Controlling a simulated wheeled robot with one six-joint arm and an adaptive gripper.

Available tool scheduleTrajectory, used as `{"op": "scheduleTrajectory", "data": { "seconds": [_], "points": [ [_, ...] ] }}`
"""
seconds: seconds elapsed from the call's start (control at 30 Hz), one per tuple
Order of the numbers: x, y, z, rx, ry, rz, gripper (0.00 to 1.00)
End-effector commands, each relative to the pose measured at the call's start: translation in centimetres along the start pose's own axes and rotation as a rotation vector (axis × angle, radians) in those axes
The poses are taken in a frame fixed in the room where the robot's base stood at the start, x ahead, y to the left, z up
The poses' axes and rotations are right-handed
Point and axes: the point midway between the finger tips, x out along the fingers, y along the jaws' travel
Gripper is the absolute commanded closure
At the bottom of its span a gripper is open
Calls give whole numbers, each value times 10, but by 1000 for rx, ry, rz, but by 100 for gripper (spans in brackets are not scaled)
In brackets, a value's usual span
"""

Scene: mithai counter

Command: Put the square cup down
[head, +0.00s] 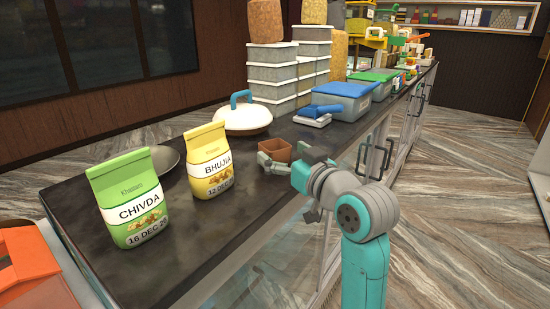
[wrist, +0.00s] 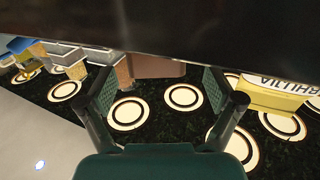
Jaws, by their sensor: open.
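The square cup (head: 275,149) is brown and stands upright on the dark counter (head: 248,235), near its front edge. In the wrist view, which is upside down, the cup (wrist: 155,67) shows between my fingers with its base at the counter surface. My gripper (head: 284,158) is open around the cup, low over the counter. In the wrist view the fingers of my gripper (wrist: 160,84) are spread wide, with a visible gap on the right side of the cup. Whether the left finger touches it I cannot tell.
A yellow Bhujia packet (head: 209,163) and green Chivda packet (head: 130,200) stand to the left. A white domed lid (head: 241,121) with a blue handle is behind. A blue scoop-like item (head: 313,117), blue-lidded box (head: 343,98) and stacked containers (head: 272,75) stand farther back.

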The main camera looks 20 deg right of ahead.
Motion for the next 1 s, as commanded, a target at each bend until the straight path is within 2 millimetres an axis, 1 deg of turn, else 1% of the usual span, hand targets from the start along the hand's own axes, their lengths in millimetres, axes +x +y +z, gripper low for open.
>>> {"op": "scheduleTrajectory", "data": {
  "seconds": [0.1, 0.27, 0.4, 0.57, 0.6, 0.67, 0.7, 0.77, 0.8, 0.87, 0.9, 1.0],
  "points": [
    [18, 3, 0, 0, -2, 0, 9],
    [37, 3, 0, -1, -2, 0, 9],
    [42, 3, 0, -1, -1, 0, 9],
    [42, 3, 0, -1, -1, 0, 9],
    [42, 3, 0, -1, -1, 0, 14],
    [42, 3, 0, -1, -1, 0, 29],
    [42, 3, 0, -1, -1, 0, 39],
    [42, 3, 0, -1, -1, 0, 54],
    [42, 3, 0, -1, -1, 0, 64],
    [42, 3, 0, 0, -1, 0, 65],
    [42, 3, 0, -1, -1, 0, 70],
    [42, 3, 0, 0, -1, 0, 70]
  ]
}}
